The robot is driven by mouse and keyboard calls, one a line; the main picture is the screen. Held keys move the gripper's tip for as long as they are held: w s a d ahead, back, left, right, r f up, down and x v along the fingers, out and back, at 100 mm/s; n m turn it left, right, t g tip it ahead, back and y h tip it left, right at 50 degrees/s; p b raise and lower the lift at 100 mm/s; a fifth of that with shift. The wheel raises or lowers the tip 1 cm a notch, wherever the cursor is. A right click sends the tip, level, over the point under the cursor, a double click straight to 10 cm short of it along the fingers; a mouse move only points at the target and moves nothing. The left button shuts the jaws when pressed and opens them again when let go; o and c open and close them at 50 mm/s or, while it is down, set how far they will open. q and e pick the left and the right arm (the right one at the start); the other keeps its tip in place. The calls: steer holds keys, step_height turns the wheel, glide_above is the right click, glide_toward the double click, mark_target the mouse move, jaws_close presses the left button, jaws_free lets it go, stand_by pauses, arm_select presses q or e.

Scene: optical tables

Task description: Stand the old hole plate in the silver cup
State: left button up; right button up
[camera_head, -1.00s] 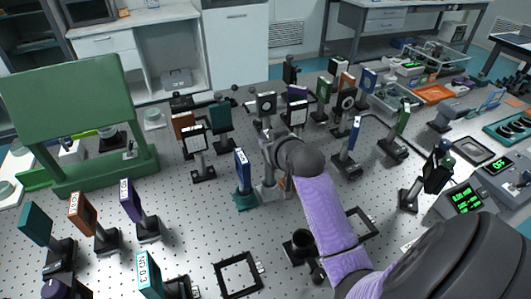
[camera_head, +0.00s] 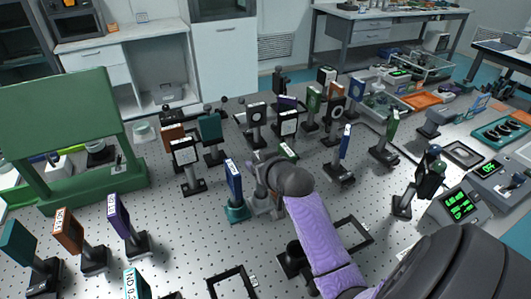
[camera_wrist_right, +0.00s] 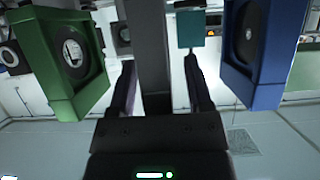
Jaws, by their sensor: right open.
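My right gripper (camera_head: 260,168) is at mid-table, low beside the grey wrist joint of my purple-sleeved arm. In the right wrist view its two fingers (camera_wrist_right: 160,92) are apart, either side of a grey upright bar (camera_wrist_right: 152,50). The silver cup appears to be the silver base (camera_head: 263,207) just below the gripper. I cannot tell which plate is the old hole plate; a black plate with a pale ring (camera_head: 335,106) and one with a round centre (camera_head: 256,111) stand further back. My arm hides part of the space around the cup. My left gripper is not in view.
A blue plate (camera_head: 233,181) in a teal base stands close left of the gripper. A green-framed plate (camera_wrist_right: 68,55) is on the other side. A black holder (camera_head: 291,256) and a black frame (camera_head: 233,284) lie nearer. A green board (camera_head: 62,115) stands left.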

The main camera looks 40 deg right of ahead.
steer(key=p+v, duration=0.3)
steer(key=v, duration=0.9)
